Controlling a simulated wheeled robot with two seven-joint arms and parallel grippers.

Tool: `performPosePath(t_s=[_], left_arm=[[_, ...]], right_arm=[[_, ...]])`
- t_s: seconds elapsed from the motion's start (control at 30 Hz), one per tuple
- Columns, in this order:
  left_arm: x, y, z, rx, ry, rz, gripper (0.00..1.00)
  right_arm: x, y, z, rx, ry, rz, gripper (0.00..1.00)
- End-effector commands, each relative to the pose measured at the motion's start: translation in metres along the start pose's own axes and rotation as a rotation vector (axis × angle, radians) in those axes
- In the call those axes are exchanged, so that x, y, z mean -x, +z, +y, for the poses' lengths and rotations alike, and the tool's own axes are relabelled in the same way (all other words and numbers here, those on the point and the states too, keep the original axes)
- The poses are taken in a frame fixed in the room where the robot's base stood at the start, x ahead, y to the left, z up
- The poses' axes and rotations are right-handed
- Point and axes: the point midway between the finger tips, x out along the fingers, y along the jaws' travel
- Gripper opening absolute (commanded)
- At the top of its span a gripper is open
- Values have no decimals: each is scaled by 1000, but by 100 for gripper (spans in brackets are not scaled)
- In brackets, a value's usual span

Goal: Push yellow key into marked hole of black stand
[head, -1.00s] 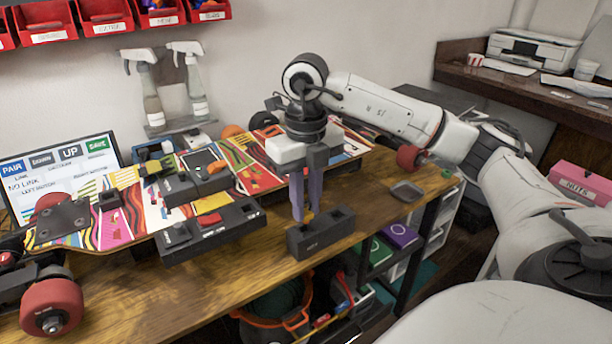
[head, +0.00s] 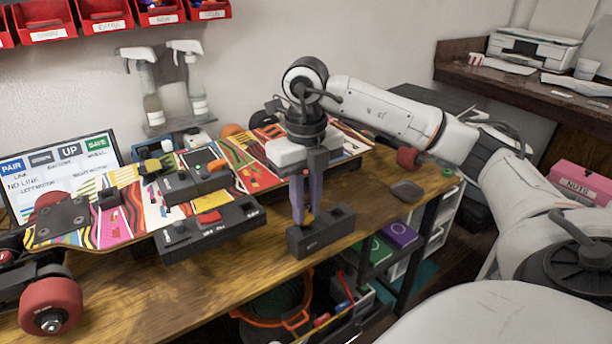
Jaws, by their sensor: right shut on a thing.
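The black stand (head: 322,240) is a low, dark block near the front edge of the wooden bench. My right gripper (head: 306,216) points straight down over the left part of the stand, its two purplish fingers shut on the yellow key (head: 309,218). Only a small yellow bit of the key shows between the fingertips, right at the stand's top. The fingers hide most of the key and the hole below it, so I cannot tell how deep the key sits. A dark opening shows at the stand's right end. My left gripper is not in view.
A colourful skateboard deck (head: 118,218) with red wheels and black modules lies left of the stand. A dark control box (head: 225,232) is close to the stand's left. A grey mouse-like object (head: 407,191) lies to the right. Open bins are below the bench edge.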

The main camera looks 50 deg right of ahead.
Motion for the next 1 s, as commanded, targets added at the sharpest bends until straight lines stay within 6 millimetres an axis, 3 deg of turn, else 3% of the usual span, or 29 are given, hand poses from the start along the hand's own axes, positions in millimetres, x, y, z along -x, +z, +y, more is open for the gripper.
performPosePath(t_s=[1.0], left_arm=[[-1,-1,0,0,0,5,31]], right_arm=[[-8,0,0,0,0,-1,0]])
